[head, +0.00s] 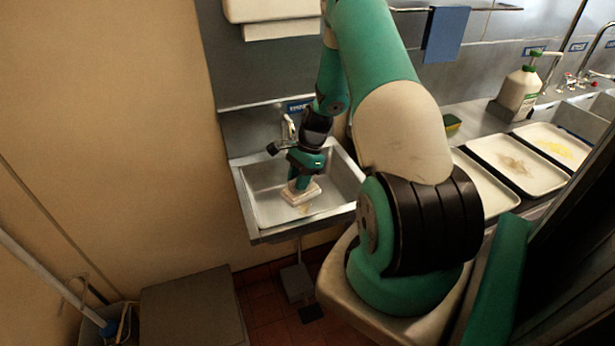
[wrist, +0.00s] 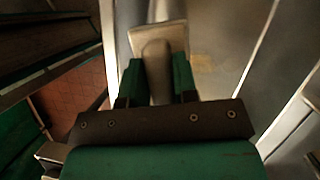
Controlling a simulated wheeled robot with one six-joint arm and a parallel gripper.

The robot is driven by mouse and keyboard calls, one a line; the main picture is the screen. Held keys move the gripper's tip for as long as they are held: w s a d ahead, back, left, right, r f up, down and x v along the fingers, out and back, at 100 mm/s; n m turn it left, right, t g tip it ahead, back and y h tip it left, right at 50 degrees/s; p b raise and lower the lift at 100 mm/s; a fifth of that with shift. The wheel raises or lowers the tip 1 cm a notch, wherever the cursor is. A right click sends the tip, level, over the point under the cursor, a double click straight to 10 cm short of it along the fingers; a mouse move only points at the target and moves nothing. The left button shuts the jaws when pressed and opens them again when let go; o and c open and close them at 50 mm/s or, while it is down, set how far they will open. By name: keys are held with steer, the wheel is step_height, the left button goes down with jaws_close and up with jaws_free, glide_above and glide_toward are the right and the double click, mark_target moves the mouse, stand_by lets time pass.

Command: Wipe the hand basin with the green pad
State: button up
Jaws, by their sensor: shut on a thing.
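The hand basin (head: 262,201) is a square steel sink on the wall, left of my arm. My gripper (head: 302,180) points down inside it and is shut on the handle of a pale, beige-pink pad (head: 293,197). In the wrist view the green fingers of my gripper (wrist: 157,82) flank the rounded handle, and the pad (wrist: 172,36) lies beyond. The pad is at the basin floor; I cannot tell if it touches. A brownish stain (head: 306,209) shows beside the pad. A small green-and-yellow sponge (head: 452,124) lies on the counter at right.
The basin tap (head: 288,127) stands close behind my gripper. A paper dispenser (head: 272,12) hangs above. Stained trays (head: 517,163) and a pump bottle (head: 519,90) stand on the right counter. A blue cloth (head: 446,34) hangs from a rail. A grey box (head: 192,309) is below left.

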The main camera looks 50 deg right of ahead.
mark_target(313, 185)
steer(key=s+d+m+t, duration=0.1)
steer(key=m, duration=0.1)
steer(key=s+d+f+m+t, duration=0.1)
steer(key=m, duration=0.1)
steer(key=shift+d+h, duration=0.25)
steer(key=shift+h, duration=0.15)
step_height(313, 185, down, 5)
steer(key=b, duration=0.4)
steer(key=shift+w, duration=0.1)
steer(key=shift+r, duration=0.15)
